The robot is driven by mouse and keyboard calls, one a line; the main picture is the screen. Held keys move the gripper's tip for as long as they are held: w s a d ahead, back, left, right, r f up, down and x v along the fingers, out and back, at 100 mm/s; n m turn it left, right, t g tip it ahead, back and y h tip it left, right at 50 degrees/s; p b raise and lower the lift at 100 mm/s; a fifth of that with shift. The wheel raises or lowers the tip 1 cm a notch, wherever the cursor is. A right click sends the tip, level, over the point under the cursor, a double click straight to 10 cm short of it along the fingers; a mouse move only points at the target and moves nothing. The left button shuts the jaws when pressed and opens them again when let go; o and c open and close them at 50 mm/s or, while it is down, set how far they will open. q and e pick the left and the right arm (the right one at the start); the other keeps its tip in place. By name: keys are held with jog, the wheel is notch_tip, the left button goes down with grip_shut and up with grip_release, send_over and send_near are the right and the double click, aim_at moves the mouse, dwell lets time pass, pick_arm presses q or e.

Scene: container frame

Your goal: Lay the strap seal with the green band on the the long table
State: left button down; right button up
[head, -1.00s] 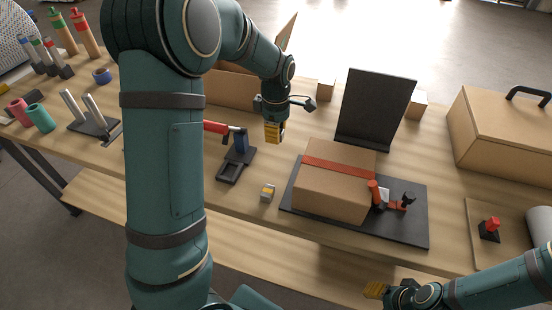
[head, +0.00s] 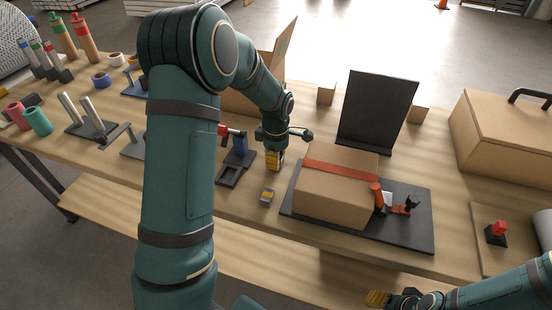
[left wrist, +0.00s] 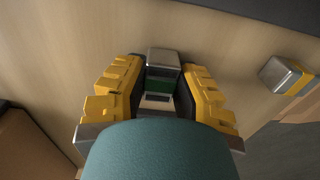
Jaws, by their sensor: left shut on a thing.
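My left gripper (head: 274,160) is low over the long table (head: 225,202), left of the cardboard box. In the left wrist view, the yellow fingers (left wrist: 160,92) are shut on a metal strap seal with a green band (left wrist: 163,68). The fingers hide part of it, and I cannot tell whether it touches the table. A second metal seal with a yellow band (head: 268,196) lies on the table nearby; it also shows at the right of the left wrist view (left wrist: 286,76). My right gripper (head: 378,299) is at the bottom edge, in front of the table; its opening is unclear.
A cardboard box with a red strap (head: 335,190) sits on a black plate (head: 420,235) right of my left gripper. A dark stand with a red-and-blue tool (head: 237,160) is close on the left. A black upright panel (head: 375,110) stands behind.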

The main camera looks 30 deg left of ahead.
pick_arm(q)
jog(key=c, duration=0.9)
grip_release()
jog(key=shift+f, duration=0.15)
jog(key=shift+o, duration=0.2)
notch_tip(320, 180, up, 12)
jog(key=p, duration=0.3)
jog(key=shift+r, duration=0.2)
jog(key=shift+r, duration=0.1)
